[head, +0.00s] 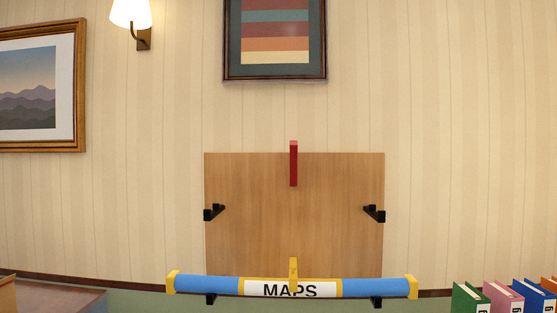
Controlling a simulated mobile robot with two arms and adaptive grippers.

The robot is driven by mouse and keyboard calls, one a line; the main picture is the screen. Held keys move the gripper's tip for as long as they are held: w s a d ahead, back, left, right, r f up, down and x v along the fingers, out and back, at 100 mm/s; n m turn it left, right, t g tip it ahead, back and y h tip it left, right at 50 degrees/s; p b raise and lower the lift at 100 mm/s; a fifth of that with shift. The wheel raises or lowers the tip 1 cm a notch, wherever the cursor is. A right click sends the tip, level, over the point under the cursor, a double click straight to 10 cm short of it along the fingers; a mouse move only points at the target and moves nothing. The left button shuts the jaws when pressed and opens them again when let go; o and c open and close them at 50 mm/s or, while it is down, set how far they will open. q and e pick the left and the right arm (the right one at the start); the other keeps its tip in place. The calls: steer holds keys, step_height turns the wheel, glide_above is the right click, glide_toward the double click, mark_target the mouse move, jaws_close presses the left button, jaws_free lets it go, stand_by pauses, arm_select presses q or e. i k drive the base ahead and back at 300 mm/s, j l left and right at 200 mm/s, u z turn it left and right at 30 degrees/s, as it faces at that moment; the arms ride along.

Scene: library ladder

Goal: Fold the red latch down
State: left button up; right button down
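The red latch (293,165) is a narrow upright bar at the top middle of a wooden board (250,225) on the wall. Its upper end stands a little above the board's top edge. Neither of my grippers is in the head view.
Black brackets stick out at the board's left (213,212) and right (375,213) and hold nothing. Lower black brackets (210,299) show under the tube. Several coloured binders (502,297) stand at the lower right. A wooden surface (55,297) is at lower left. The space before the red latch is clear.

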mark_target(294, 144)
steer(key=i+l+u, duration=0.25)
steer(key=i, duration=0.15)
steer(key=i+l+u, duration=0.1)
steer(key=i+u, duration=0.15)
steer(key=i, duration=0.2)
